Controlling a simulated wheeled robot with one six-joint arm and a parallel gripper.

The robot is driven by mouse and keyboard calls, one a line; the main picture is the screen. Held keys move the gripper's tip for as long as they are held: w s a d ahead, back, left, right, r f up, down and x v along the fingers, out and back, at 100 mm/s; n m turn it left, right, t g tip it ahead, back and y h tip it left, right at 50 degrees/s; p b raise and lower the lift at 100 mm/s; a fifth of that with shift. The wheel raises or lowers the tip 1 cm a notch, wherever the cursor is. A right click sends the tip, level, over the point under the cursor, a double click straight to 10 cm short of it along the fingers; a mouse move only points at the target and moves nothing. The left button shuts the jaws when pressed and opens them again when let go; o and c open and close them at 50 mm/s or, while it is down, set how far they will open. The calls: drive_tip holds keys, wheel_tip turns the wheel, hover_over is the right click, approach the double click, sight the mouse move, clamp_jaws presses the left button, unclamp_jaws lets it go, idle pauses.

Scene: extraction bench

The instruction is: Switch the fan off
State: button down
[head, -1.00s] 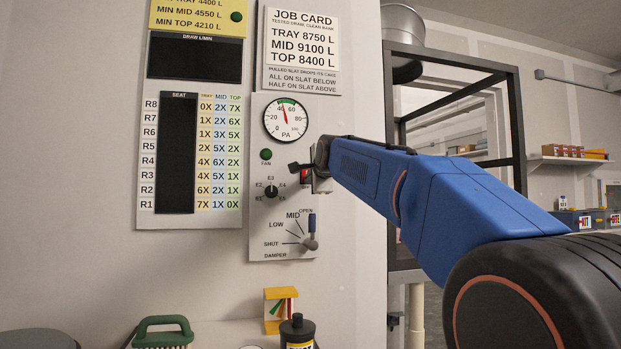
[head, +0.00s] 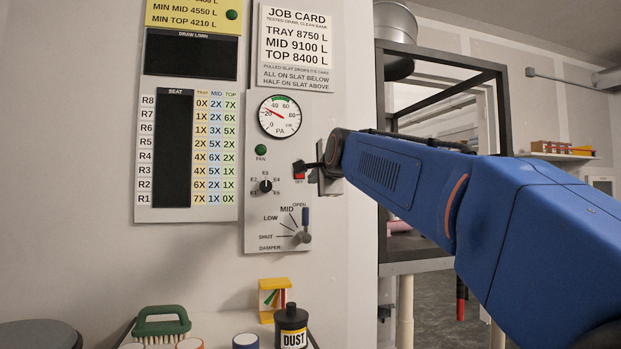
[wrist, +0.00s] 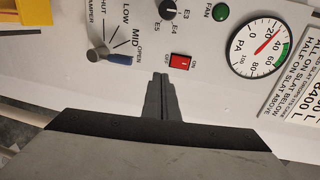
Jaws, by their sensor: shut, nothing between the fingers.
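The red fan rocker switch (wrist: 182,62) shows in the wrist view, with ON and OFF labels at its two ends. In the head view the switch (head: 299,175) is partly covered by my gripper. I cannot tell surely which side is pressed in. The green FAN lamp (head: 261,150) looks dark green; it also shows in the wrist view (wrist: 221,12). The PA gauge (head: 279,116) has its red needle near 20. My gripper (wrist: 160,77) is shut and empty, its tips just beside the switch and apart from it in the wrist view; it also shows in the head view (head: 300,166).
The selector knob (head: 265,186) and the damper lever (head: 304,235) sit on the same panel, close to my gripper. A dark frame (head: 450,50) stands to the right.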

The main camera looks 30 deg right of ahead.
drive_tip(key=shift+s+a+f, duration=0.15)
drive_tip(key=shift+s+a, duration=0.1)
drive_tip(key=shift+s, duration=0.55)
drive_tip(key=shift+f, duration=0.1)
